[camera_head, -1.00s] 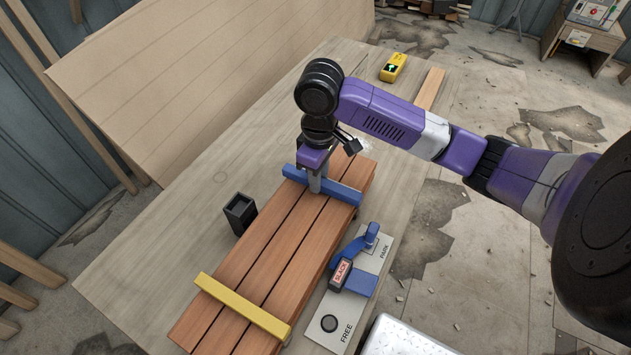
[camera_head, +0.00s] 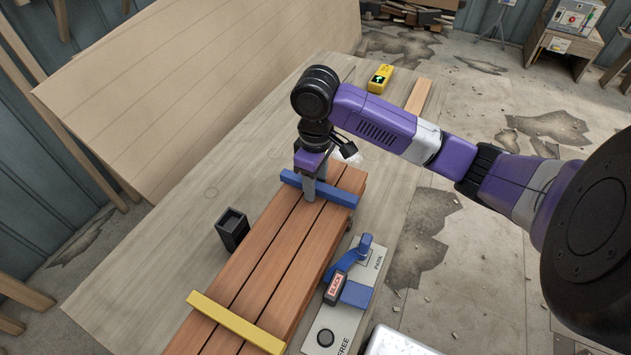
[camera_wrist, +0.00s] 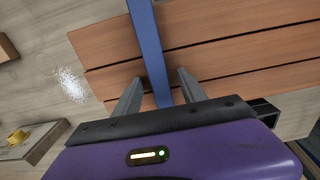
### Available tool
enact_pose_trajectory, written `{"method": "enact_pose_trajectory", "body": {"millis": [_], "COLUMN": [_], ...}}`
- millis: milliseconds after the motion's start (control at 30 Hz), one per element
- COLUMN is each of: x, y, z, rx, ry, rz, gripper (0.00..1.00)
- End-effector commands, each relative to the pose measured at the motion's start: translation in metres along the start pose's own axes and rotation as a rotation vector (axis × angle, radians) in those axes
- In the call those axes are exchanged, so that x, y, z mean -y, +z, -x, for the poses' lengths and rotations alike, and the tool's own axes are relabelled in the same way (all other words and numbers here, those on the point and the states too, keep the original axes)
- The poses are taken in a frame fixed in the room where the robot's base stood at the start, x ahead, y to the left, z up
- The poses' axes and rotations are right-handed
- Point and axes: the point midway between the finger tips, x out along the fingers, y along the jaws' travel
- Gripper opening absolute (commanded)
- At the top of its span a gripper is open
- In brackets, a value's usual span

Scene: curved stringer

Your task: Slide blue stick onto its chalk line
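The blue stick (camera_head: 337,194) lies across the far part of the reddish-brown planks (camera_head: 268,270). My gripper (camera_head: 310,196) is over the stick from above, left of its middle. In the wrist view the blue stick (camera_wrist: 149,45) runs between the two grey fingers of my gripper (camera_wrist: 156,78). The fingers stand apart on either side of it, with gaps visible, so the gripper looks open. I cannot make out a chalk line; the wrist view shows a white powdery patch (camera_wrist: 70,84) on the table beyond the plank ends.
A yellow stick (camera_head: 235,321) crosses the near planks. A black open-topped holder (camera_head: 232,228) stands left of them. On the right is a plate marked FREE and PARK (camera_head: 332,326) with a blue lever (camera_head: 352,262). A yellow device (camera_head: 380,79) lies at the table's far end.

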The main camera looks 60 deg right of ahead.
Motion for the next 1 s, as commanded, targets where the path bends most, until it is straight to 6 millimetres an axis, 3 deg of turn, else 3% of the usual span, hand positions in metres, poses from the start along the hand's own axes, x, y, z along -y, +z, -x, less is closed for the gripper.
{"method": "enact_pose_trajectory", "body": {"millis": [367, 800, 1000], "x": [0.0, -0.001, -0.001], "y": [-0.001, 0.0, 0.0], "z": [0.006, 0.085, 0.111], "rx": [-0.002, -0.001, -0.001], "ry": [0.001, 0.006, 0.003], "rz": [0.001, 0.002, 0.001], "gripper": [0.48, 0.48, 0.48]}}
